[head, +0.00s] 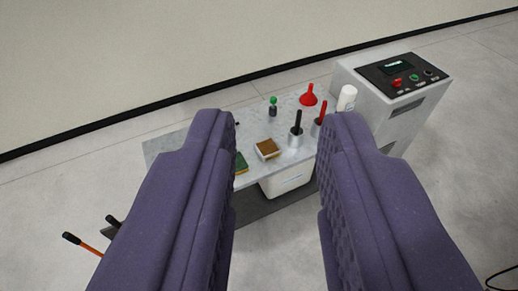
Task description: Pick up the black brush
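A black-handled tool, likely the black brush (298,117), stands upright in a grey metal cup (295,140) on the table; its lower end is hidden in the cup. My gripper (279,117) is open, with its two purple fingers wide apart. The black handle shows between the fingers, nearer the right one, and lies beyond the fingertips. Nothing is held between the fingers.
On the grey table (255,130) are a red-handled tool (322,110) in a second cup, a red funnel (308,96), a green-capped bottle (273,108), a brown-topped block (267,148) and a white bottle (346,98). A control cabinet (400,90) stands right. A white bin (286,183) sits below.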

